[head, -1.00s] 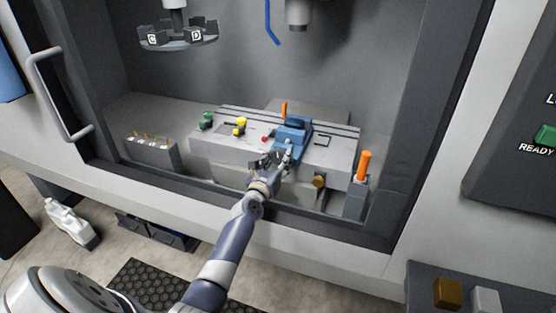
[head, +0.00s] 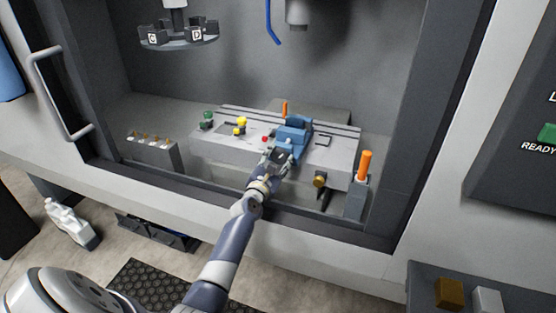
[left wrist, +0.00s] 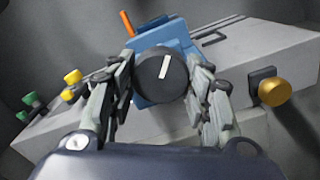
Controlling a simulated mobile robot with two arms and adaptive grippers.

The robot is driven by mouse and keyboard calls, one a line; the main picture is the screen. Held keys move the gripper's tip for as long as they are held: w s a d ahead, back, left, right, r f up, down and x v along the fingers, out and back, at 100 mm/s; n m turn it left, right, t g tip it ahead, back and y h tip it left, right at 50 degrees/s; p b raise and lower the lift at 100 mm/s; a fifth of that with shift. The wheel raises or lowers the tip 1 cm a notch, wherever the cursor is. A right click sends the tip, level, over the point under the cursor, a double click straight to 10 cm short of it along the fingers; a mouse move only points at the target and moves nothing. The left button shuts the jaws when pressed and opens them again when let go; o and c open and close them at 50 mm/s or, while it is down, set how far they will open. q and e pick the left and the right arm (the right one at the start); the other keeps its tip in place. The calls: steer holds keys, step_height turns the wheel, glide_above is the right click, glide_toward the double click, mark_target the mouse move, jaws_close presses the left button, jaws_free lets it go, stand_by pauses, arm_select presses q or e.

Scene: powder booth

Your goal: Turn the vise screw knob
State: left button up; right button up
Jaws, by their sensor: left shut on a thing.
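The blue vise (head: 293,131) sits on the grey machine table (head: 337,155), with an orange handle (head: 284,108) behind it. In the left wrist view the vise screw knob (left wrist: 161,76) is a round black disc with a white mark, in front of the blue vise body (left wrist: 170,40). The mark leans slightly right of upright. My left gripper (head: 280,157) reaches in from the front. In the left wrist view its fingers (left wrist: 163,88) stand on both sides of the knob and are shut on it. The head view hides the knob behind the gripper. My right gripper is not in view.
Green (head: 207,118) and yellow (head: 241,124) knobs stand left on the table. A brass knob (head: 320,179) and an orange-handled post (head: 365,166) stand to the right. A block with several small pegs (head: 151,149) is at the left. The booth's front sill (head: 210,193) runs below my arm.

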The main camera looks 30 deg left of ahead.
arm_select(q)
steer(key=m, duration=0.4)
steer(key=shift+m, duration=0.4)
steer(key=m, duration=0.4)
steer(key=shift+a, duration=0.1)
steer(key=m, duration=0.5)
steer(key=shift+r+p, duration=0.15)
steer(key=shift+p, duration=0.25)
steer(key=shift+m, duration=2.2)
steer(key=o, duration=1.1)
steer(key=v, duration=1.2)
steer(key=shift+r, duration=0.1)
